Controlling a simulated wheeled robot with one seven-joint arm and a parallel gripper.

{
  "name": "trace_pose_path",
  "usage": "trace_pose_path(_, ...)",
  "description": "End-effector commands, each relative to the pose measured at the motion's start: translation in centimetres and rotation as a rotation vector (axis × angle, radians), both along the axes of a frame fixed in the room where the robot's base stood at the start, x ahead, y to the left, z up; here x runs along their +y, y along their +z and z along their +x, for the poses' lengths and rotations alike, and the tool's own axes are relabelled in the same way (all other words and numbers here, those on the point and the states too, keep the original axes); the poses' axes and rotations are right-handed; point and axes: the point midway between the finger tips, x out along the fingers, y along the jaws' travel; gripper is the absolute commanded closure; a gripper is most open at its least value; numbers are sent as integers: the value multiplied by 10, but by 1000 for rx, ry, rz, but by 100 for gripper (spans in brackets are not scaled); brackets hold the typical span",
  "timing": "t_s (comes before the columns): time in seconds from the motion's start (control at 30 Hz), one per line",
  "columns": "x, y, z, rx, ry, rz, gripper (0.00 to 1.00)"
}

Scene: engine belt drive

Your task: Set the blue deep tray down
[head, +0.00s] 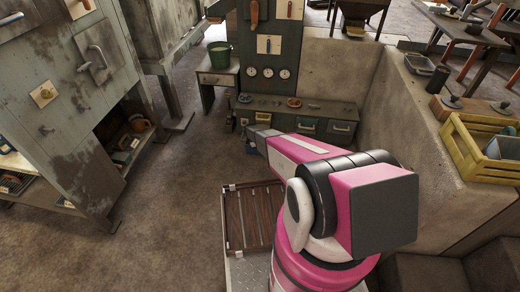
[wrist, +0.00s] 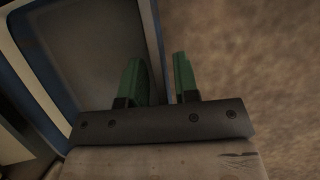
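The blue deep tray (wrist: 22,65) fills the left of the wrist view, with blue edges and a dark grey inside. Its right wall runs up between the two green fingers of my gripper (wrist: 163,75), one finger on the inner side and one on the outer side. Brown ground shows right of the tray. In the head view my arm reaches away toward the low bench, and only a small blue patch of the tray (head: 250,149) shows beside my gripper (head: 256,141); my arm hides the rest.
A low bench (head: 333,113) with drawers stands beyond my gripper, with small parts on top. A green bucket (head: 220,57) stands on a side table at left. A slatted wooden tray (head: 250,215) lies near my base. Open floor (head: 175,200) lies to the left.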

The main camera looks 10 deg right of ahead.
Motion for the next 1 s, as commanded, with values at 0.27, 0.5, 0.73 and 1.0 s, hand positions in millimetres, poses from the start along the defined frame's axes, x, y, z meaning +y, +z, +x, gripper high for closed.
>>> trace_pose_path(0.27, 9, 25, 1, -1, 0, 1, 72)
trace_pose_path(0.5, 27, 69, 5, -2, 1, 0, 72)
trace_pose_path(0.73, 42, 104, 8, -1, 0, 0, 72)
trace_pose_path(1.0, 34, 171, -37, -52, -132, 31, 72)
